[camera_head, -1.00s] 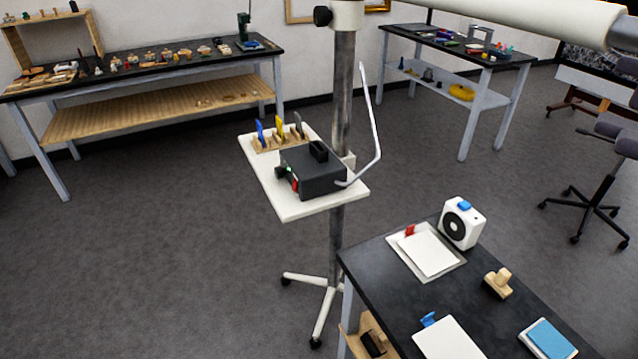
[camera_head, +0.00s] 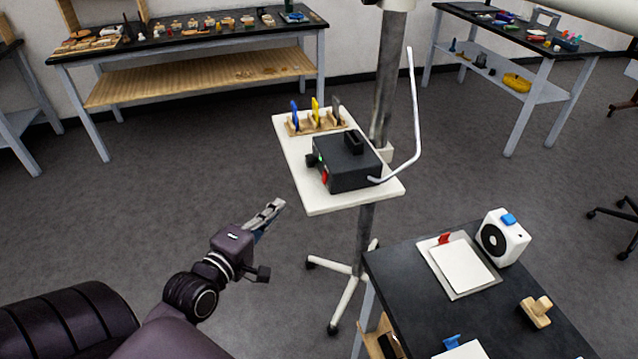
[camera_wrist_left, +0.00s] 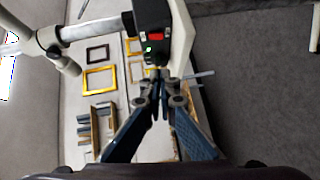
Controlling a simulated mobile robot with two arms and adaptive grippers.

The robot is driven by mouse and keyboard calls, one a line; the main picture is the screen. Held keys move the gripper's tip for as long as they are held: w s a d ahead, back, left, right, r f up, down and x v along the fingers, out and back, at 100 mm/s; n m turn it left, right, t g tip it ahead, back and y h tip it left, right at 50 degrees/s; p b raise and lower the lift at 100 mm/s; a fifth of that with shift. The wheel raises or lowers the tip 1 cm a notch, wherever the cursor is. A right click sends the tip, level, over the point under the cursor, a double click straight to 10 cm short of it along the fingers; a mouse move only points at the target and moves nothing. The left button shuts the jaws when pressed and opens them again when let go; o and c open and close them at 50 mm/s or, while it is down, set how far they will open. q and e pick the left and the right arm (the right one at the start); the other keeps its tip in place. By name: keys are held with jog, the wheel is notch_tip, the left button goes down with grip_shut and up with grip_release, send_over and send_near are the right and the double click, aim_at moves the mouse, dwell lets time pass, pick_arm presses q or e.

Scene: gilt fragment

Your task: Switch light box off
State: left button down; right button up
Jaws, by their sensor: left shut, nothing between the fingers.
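The light box (camera_head: 350,164) is a black box with a handle on top, on a white shelf (camera_head: 322,207) fixed to a grey pole. Its front face, to the left, has a red switch (camera_head: 324,177), a small green light and a black knob. In the left wrist view the light box (camera_wrist_left: 152,18) is at the top, with the red switch (camera_wrist_left: 156,36) and the lit green light below it. My left gripper (camera_head: 278,204) is shut and empty, left of and below the shelf, apart from the box. Its fingers (camera_wrist_left: 160,80) also show shut in the wrist view. My right gripper is not in view.
Blue, yellow and grey paddles stand in a wooden rack (camera_head: 318,127) behind the box. A white bent rod (camera_head: 416,120) rises on its right. A black table (camera_head: 400,275) with a white fan (camera_head: 503,237) stands at the lower right. Open floor lies left of the pole.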

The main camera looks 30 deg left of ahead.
aim_at(314, 195)
pick_arm(q)
jog(key=w+p, duration=0.1)
jog(key=w, duration=0.3)
jog(key=w+f+p, duration=0.1)
jog(key=w, duration=0.3)
jog(key=w+d+p, duration=0.1)
jog(key=w, duration=0.3)
jog(key=shift+w+f, duration=0.2)
jog(key=shift+f, duration=0.05)
jog(key=shift+w+d+f, duration=0.1)
jog(key=shift+w+d, duration=0.15)
jog(key=shift+d, duration=0.1)
jog(key=shift+f, duration=0.1)
